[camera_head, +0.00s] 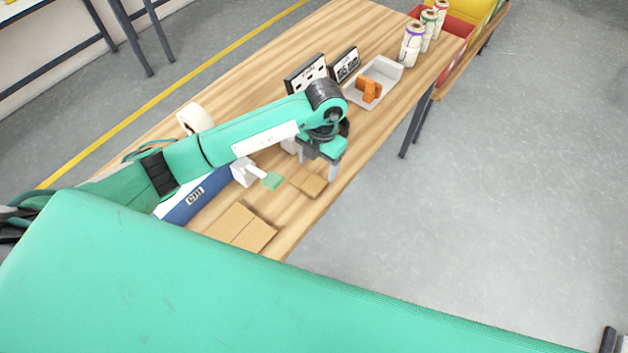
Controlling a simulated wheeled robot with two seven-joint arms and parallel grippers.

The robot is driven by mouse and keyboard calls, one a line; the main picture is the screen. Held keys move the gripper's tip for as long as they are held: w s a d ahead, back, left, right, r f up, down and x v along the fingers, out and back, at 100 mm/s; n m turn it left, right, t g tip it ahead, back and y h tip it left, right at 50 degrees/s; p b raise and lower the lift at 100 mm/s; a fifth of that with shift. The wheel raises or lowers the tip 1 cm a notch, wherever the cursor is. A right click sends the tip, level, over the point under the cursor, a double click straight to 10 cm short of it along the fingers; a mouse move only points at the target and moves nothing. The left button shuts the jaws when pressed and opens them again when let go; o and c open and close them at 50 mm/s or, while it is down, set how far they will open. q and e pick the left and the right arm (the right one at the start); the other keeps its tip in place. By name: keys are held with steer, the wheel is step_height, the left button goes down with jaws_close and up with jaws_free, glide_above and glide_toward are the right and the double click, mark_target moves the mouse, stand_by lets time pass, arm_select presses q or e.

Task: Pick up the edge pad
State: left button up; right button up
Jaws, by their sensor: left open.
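My left gripper (318,162) reaches in over the wooden table (245,85), with its fingers pointing down, open. Nothing shows between the fingers. A small flat brown pad (308,182) lies on the table just below and in front of the gripper, near the table's edge; it looks like the edge pad, though I cannot tell for sure. A gap seems to separate the fingers from it. A larger brown cardboard piece (240,228) lies nearer to me. My right gripper is not in view.
A white piece with a green tip (270,180) and a blue box (195,198) lie beside the arm. A white tray (388,72) holds orange pieces (368,90). Two dark panels (306,73) and several spools (412,44) stand farther back. A white roll (195,117) sits behind the arm.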

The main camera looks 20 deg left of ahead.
mark_target(314, 184)
arm_select(q)
step_height(314, 184, down, 3)
steer(key=shift+s+a+r+p, duration=0.1)
steer(key=shift+s+p, duration=0.05)
steer(key=shift+p, duration=0.45)
step_height(314, 184, down, 4)
steer(key=shift+s+a+r+p, duration=0.15)
steer(key=shift+r+p, duration=0.05)
steer(key=shift+p, duration=0.55)
steer(key=shift+f, duration=0.4)
steer(key=c, duration=1.1)
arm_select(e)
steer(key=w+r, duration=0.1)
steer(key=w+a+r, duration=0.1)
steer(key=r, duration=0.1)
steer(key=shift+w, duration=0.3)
